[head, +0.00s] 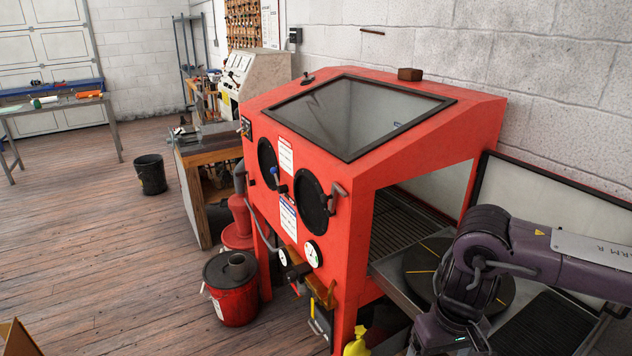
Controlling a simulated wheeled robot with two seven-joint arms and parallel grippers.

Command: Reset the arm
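My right arm (500,265) comes in from the right, purple-grey, bent at a joint with its lower part pointing down. Its gripper is not visible; the arm runs out of the picture at the bottom. The bent part is in front of the open side of a red blast cabinet (440,150) and hides part of a round dark turntable (420,270) there. I cannot tell whether the arm touches anything. My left arm and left gripper are not in view.
The cabinet's side door (550,190) stands open by the wall. A lidded red bucket (232,290) stands on the floor left of the cabinet. A black bin (151,174) and a workbench (205,150) are farther back. The wooden floor at left is mostly clear.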

